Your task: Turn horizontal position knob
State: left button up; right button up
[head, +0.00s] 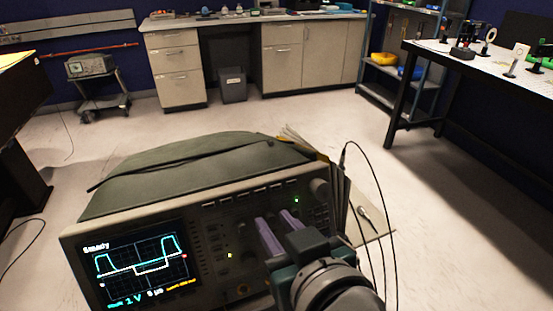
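The oscilloscope (220,205) stands in front of me with its lit screen (139,268) at the left of its dark front panel. My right gripper (274,215) reaches up from the bottom right, with its two purple fingers at the panel. The fingers are a little apart. The horizontal position knob cannot be made out; the fingers and wrist cover part of the controls. I cannot tell whether a knob is between the fingertips. A large round knob (319,187) shows at the panel's upper right, clear of the fingers. My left gripper is not in view.
A black cable (374,185) loops from the oscilloscope's right side, near a small surface (372,222). Behind lies open floor (240,118). Cabinets (283,52) stand at the back, a bench (480,72) at right, and a cart (99,92) at back left.

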grip_shut()
jog(key=shift+n, duration=0.4)
dwell(0.4)
jog(key=n, duration=0.2)
jog(key=shift+n, duration=2.5)
grip_release()
